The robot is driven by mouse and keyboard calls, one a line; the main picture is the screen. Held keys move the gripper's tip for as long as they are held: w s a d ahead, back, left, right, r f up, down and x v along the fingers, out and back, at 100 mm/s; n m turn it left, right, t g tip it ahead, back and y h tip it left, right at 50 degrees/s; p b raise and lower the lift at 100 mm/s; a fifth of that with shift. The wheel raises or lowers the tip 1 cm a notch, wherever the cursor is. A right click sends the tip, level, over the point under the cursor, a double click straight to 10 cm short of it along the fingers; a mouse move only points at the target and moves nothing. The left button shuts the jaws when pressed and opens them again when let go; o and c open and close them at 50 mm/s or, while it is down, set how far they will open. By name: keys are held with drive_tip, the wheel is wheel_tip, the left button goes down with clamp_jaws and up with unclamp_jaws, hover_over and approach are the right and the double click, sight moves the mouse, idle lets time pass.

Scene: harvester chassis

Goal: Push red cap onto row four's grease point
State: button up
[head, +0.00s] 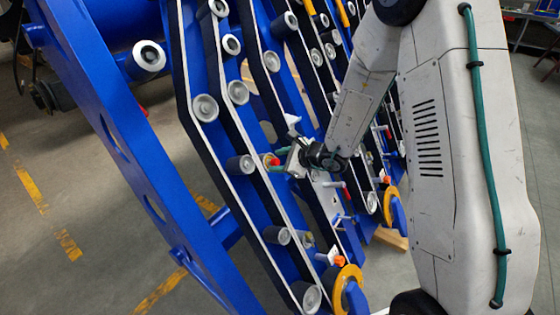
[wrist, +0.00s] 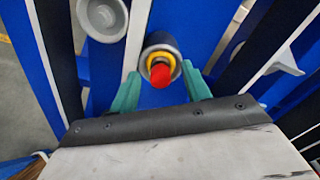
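A red cap (wrist: 160,76) shows in the wrist view, in front of a yellow ring (wrist: 158,58) on the end of a dark, round fitting on the blue chassis. It looks seated at the ring, though the depth is hard to tell. My gripper (wrist: 161,73) has its teal fingers apart, one on each side of the cap, with a visible gap at both sides. In the head view my gripper (head: 273,165) is at the chassis, with the red cap between or beside its fingertips. I cannot tell which row this is.
More red or orange pieces are at the lower chassis (head: 338,261) and beside my wrist (head: 345,191). Slanted blue and black rails with grey rollers (head: 205,107) stand close around my gripper. A yellow ring (head: 348,285) is at the bottom. Open floor (head: 60,200) lies left.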

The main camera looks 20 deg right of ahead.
drive_tip(key=v, duration=0.7)
drive_tip(key=shift+s+d+r, duration=0.2)
drive_tip(key=shift+s+d, duration=0.05)
drive_tip(key=shift+s, duration=0.05)
idle(0.5)
drive_tip(key=s+a+r+n+g+y, duration=0.1)
drive_tip(key=s+a+r+n+g, duration=0.3)
drive_tip(key=s+n, duration=0.3)
drive_tip(key=s+a+r+n+g+y, duration=0.25)
drive_tip(key=s+a+n+g, duration=0.2)
drive_tip(key=s, duration=0.45)
drive_tip(key=s+d+r+n+h, duration=0.4)
drive_tip(key=s+r+n+h, duration=0.1)
drive_tip(key=s, duration=0.4)
drive_tip(key=s+d+r+n+h, duration=0.5)
drive_tip(key=s+r+n, duration=0.1)
drive_tip(key=s, duration=0.3)
drive_tip(key=shift+r, duration=0.4)
